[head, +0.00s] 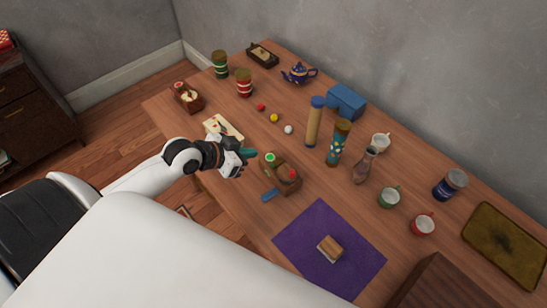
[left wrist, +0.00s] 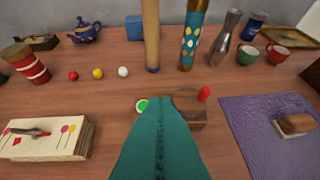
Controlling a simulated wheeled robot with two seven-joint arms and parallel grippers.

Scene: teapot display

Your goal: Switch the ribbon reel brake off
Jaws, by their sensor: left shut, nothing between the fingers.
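The ribbon reel (head: 281,178) looks like a brown block with a rounded drum, a green disc (head: 270,158) at one end and a red knob (head: 292,174) at the other. A blue ribbon end (head: 268,195) lies beside it. In the left wrist view the reel (left wrist: 190,115) is partly hidden behind my fingers; the green disc (left wrist: 142,105) and red knob (left wrist: 205,93) show. My left gripper (head: 252,153) is shut and empty, its teal fingers just left of the green disc; I cannot tell whether they touch it. My right gripper is not in view.
A card pad (head: 224,128) lies behind my left gripper. Three small balls (head: 274,118), tall tubes (head: 314,125), a vase (head: 364,166) and cups (head: 389,197) stand beyond the reel. A purple mat (head: 320,235) with a wooden block (head: 329,249) lies to the right.

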